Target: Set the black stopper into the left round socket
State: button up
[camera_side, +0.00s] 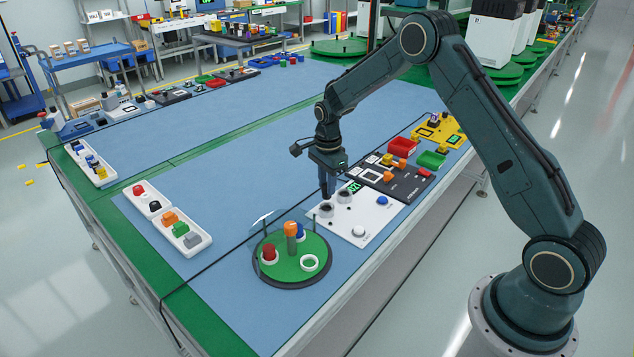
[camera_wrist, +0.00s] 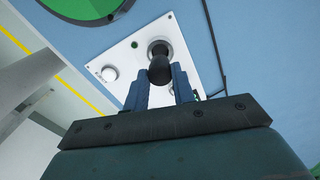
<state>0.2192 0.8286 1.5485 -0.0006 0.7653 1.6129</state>
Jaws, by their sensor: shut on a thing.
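My gripper (camera_side: 326,193) points down over the white panel (camera_side: 367,214). It is shut on the black stopper (camera_wrist: 160,71), whose rounded end shows between the blue fingers (camera_wrist: 160,92) in the wrist view. The left round socket (camera_side: 325,211) is a grey-white ring directly below the fingers in the side view. In the wrist view the socket (camera_wrist: 157,45) shows a dark opening, partly covered by the stopper. I cannot tell whether the stopper's lower end is inside it. A second round socket (camera_side: 343,197) is just to the right, beside a green display (camera_side: 355,186).
A green turntable (camera_side: 283,274) with red, orange and blue pieces and a white ring stands close at front left. The panel carries a white button (camera_side: 358,231) and a blue button (camera_side: 382,200). White trays (camera_side: 185,245) lie left. Blue mat between is clear.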

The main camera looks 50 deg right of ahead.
jog(key=shift+f, duration=1.05)
jog(key=shift+f, duration=1.15)
dwell(1.0)
jog(key=o, duration=1)
jog(key=shift+o, duration=0.2)
jog(key=shift+r, duration=0.1)
notch_tip(320, 180, up, 14)
dwell(0.4)
